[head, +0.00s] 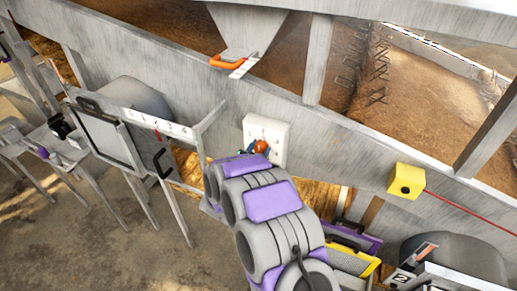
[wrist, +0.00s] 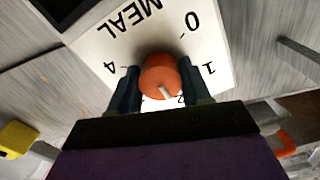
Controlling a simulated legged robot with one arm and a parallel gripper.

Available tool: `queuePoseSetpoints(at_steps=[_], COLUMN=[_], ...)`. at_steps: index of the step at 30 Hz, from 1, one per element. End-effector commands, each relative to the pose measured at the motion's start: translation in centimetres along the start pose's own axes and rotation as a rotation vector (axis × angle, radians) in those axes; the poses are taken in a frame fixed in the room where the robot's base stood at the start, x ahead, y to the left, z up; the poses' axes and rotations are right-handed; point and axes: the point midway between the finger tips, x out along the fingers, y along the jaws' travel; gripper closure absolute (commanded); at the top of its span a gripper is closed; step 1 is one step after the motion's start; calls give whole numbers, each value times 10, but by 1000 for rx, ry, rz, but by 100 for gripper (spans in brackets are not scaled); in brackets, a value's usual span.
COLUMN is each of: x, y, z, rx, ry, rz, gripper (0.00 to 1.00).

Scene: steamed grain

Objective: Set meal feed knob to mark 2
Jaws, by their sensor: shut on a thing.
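The meal feed knob (wrist: 160,72) is orange-red and round, with a white pointer line. It sits on a white dial plate (wrist: 95,48) marked MEAL, which appears upside down in the wrist view. Marks 0, 1 and 4 are readable; the 2 is partly covered and mark 3 is hidden. The pointer line points down and slightly right in the wrist view, towards the partly covered marks; I cannot tell exactly which it meets. My gripper (wrist: 160,84) is shut on the knob, one dark finger on each side. In the head view the knob (head: 261,146) shows just beyond my arm.
The plate is on a grey wooden wall below a hopper with an orange handle (head: 228,63). A yellow box (head: 405,181) with a red cord is at right. A rack numbered 1 to 4 (head: 158,126) stands at left. Bare floor (head: 80,245) lies at lower left.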

Motion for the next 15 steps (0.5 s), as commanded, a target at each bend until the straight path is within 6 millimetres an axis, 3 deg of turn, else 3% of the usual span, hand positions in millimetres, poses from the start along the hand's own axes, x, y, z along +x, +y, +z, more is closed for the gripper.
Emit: queuePoseSetpoints(at_steps=[2,3,10,15], x=[0,0,0,0], y=[-1,-1,-1,0], z=[0,0,0,0], rx=[1,1,2,2], ry=[1,1,0,0], rz=[-3,-3,-2,-1], gripper=[83,51,29,29])
